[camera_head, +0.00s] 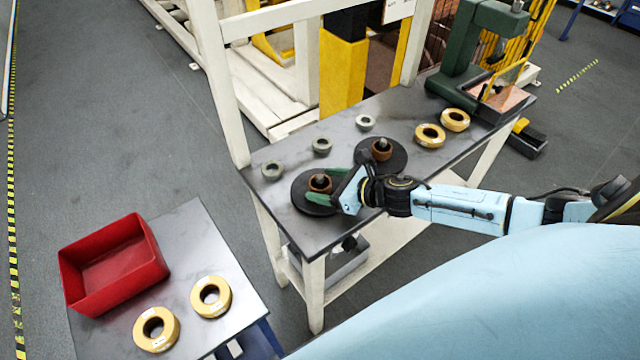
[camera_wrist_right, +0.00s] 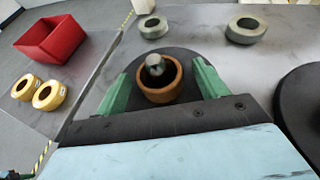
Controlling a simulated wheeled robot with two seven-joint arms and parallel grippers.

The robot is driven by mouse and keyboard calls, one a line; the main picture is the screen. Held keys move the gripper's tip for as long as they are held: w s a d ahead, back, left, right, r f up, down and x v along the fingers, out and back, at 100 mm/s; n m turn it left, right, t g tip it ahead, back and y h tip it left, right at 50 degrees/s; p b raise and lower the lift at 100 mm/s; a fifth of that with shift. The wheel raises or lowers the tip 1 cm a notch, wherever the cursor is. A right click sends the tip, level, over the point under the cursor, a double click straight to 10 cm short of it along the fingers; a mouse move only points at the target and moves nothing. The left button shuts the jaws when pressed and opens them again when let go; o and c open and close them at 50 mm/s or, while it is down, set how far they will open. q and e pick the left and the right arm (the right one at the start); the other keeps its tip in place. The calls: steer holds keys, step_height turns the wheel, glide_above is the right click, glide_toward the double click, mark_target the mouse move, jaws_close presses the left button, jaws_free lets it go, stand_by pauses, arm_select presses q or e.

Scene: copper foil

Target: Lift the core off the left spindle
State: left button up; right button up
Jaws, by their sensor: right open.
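The left spindle has a black round base (camera_head: 303,204) at the left end of the grey workbench, with a brown core (camera_head: 318,185) around its grey metal post. In the right wrist view the core (camera_wrist_right: 158,84) sits on the base around the post (camera_wrist_right: 154,65). My right gripper (camera_head: 328,187) is open, its green fingers on either side of the core with visible gaps in the wrist view. A second spindle (camera_head: 381,155) with its own brown core stands to the right.
Grey rings (camera_head: 321,146) stand behind the spindles. Yellow rolls (camera_head: 430,135) lie to the right on the bench, near a green press (camera_head: 478,50). A side table (camera_head: 205,243) at left holds a red bin (camera_head: 115,262) and two yellow rolls (camera_head: 211,296).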

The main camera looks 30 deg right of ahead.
steer(key=shift+x, duration=0.75)
steer(key=c, duration=1.1)
steer(key=shift+o, duration=0.2)
